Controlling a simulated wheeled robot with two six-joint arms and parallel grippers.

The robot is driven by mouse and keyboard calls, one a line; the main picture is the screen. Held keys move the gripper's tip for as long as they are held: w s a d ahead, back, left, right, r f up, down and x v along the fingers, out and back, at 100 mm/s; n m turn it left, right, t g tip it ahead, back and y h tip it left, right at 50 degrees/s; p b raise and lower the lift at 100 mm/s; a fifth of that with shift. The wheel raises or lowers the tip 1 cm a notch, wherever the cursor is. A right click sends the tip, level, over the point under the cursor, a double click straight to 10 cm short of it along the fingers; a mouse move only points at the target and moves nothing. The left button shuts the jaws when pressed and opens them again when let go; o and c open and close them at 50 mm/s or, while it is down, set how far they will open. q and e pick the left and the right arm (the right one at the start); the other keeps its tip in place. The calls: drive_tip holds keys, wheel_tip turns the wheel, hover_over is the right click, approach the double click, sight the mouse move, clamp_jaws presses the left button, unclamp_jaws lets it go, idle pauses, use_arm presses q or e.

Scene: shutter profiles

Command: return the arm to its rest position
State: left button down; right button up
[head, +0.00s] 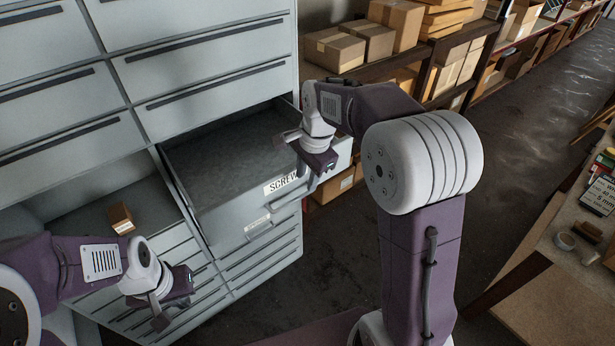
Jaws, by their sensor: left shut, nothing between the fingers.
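My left gripper (162,311) is shut and empty, low at the left, in front of the lower drawer fronts of the grey cabinet (60,95). My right gripper (308,158) is at the front right corner of an open drawer (225,165) with a label starting "SCREW". I cannot tell whether it touches the drawer front or how its fingers stand. The visible part of that drawer's inside looks empty.
A second open drawer (150,192) at the left holds a small brown box (120,218). Shelves with cardboard boxes (335,48) stand behind. A workbench (545,300) with tape rolls and small boxes is at the right. The floor (520,140) between shelves and bench is clear.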

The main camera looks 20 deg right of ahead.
drive_tip(key=shift+v, duration=1.05)
drive_tip(key=s+f+n+b, duration=0.6)
drive_tip(key=s+f+n, duration=0.1)
drive_tip(key=f, duration=0.6)
drive_tip(key=s+d+f+n+g+b, duration=0.1)
drive_tip(key=s+f+n+b, duration=0.5)
drive_tip(key=s+f, duration=0.3)
wheel_tip(320, 180, down, 4)
drive_tip(key=shift+s+d+f+n+h, duration=0.1)
drive_tip(key=shift+s+d+n+h, duration=0.1)
drive_tip(key=shift+s+n+h, duration=0.15)
